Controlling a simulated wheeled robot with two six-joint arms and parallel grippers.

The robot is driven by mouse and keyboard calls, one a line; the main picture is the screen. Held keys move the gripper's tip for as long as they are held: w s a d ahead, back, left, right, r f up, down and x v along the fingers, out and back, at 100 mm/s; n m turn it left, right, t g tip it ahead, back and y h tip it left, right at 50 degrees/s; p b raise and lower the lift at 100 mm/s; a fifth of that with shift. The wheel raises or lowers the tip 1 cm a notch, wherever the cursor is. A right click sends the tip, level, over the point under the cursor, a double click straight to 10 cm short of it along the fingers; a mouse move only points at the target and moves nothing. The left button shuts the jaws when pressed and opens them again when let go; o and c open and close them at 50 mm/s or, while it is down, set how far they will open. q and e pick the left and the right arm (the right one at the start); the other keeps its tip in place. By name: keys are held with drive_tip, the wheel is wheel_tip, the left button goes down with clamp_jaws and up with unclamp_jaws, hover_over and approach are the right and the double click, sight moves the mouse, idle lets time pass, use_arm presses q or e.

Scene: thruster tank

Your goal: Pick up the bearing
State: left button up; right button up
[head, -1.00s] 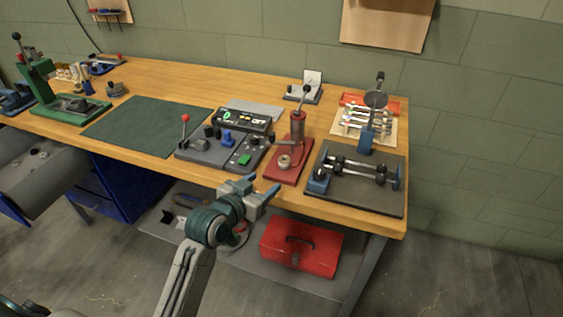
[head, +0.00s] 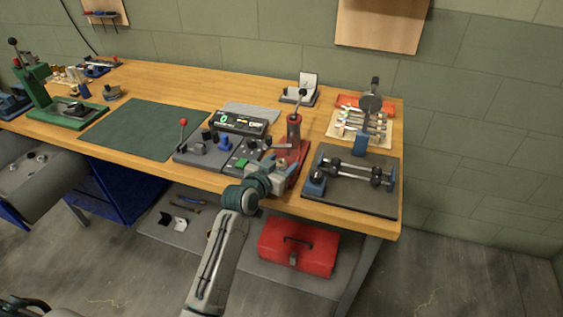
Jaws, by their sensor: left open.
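The red press (head: 294,138) stands near the bench's front edge, right of centre. One second ago a small metal ring, which looks like the bearing, sat on its base; my gripper now covers that spot, so the bearing cannot be made out. My left gripper (head: 287,173) is open, over the front of the red press base, with its fingers pointing away to the right. Whether it touches the ring cannot be told. My right gripper is not in view.
A dark plate with a shaft fixture (head: 352,172) is close on the right. The green mat (head: 140,130) is clear. A red toolbox (head: 299,249) sits below.

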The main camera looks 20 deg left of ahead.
use_arm(q)
drive_tip(key=shift+w, duration=0.15)
drive_tip(key=c, duration=1.1)
drive_tip(key=shift+c, duration=0.2)
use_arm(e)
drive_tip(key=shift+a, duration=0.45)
use_arm(q)
drive_tip(key=shift+r, duration=0.1)
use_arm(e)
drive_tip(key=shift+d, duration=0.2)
